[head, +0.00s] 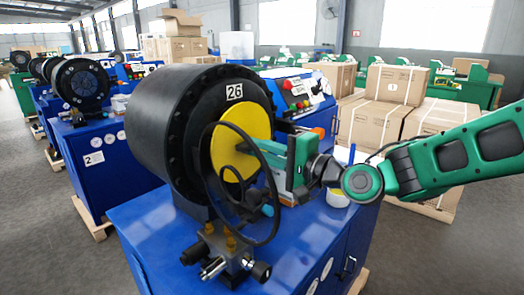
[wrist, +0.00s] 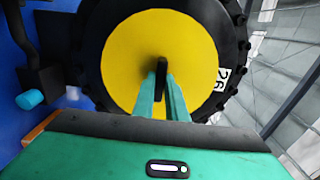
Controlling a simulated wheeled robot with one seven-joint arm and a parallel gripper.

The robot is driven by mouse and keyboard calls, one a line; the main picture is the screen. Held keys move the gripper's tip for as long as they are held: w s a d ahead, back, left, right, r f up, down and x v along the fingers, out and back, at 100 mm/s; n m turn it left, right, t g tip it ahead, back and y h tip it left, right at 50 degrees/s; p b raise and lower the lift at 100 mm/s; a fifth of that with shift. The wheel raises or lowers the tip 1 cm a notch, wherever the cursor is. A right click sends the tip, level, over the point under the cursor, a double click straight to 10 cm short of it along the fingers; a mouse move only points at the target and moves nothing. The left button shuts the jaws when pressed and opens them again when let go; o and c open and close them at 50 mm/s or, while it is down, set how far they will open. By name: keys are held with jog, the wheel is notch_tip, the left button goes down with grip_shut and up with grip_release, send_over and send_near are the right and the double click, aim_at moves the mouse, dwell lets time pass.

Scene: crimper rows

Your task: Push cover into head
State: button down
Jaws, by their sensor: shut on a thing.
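The cover is a round yellow disc (head: 228,146) with a black handle at its middle. It faces the front of the black cylindrical crimper head (head: 150,128) marked 26. In the wrist view the cover (wrist: 125,60) lies within the head's black bolted ring (wrist: 234,55). I cannot tell how deep it sits. My gripper (head: 256,149) comes from the right. In the wrist view its two green fingers (wrist: 162,88) are shut on the black handle (wrist: 161,68). Part of the cover is hidden by my gripper and a black hose.
The head stands on a blue cabinet (head: 150,230). A black hose (head: 274,215) loops in front, above brass and steel fittings (head: 228,258). Cardboard boxes (head: 385,122) stand behind my arm. Other crimpers (head: 80,85) line the left. Grey floor is open at left.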

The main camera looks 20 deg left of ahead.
jog(key=shift+x, duration=1.1)
jog(key=c, duration=1.7)
grip_release()
jog(key=v, duration=1)
jog(key=shift+s+d, duration=0.1)
jog(key=shift+d, duration=0.3)
